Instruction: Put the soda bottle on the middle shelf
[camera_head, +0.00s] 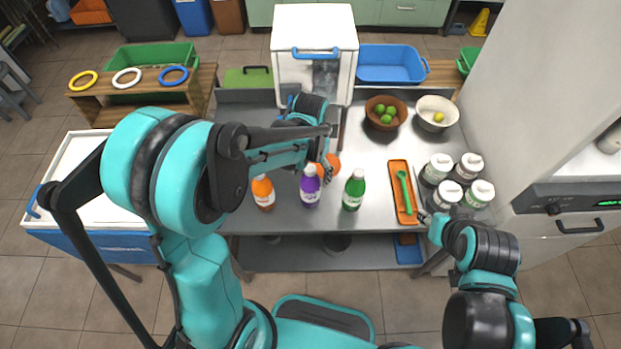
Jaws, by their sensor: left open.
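Three bottles with white caps stand upright in a row on the steel table (290,222): an orange bottle (263,192), a purple bottle (310,190) and a green bottle (354,192). I cannot tell which is the soda bottle. My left gripper (327,167) is open just behind and right of the purple bottle's cap, by a small orange thing (333,161) that it partly hides. Contact is unclear. My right gripper (425,213) is at the table's front right, beside the orange tray; its jaws are unclear. A low shelf (330,255) shows under the table; no shelf is clearly the middle one.
A white cabinet (312,28) with a blue handle stands at the back. Bowls of limes (374,118) and a lemon (431,123) sit back right. An orange tray (397,172) holds a green utensil. Several white-lidded jars (438,166) crowd the right. Front centre is fairly clear.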

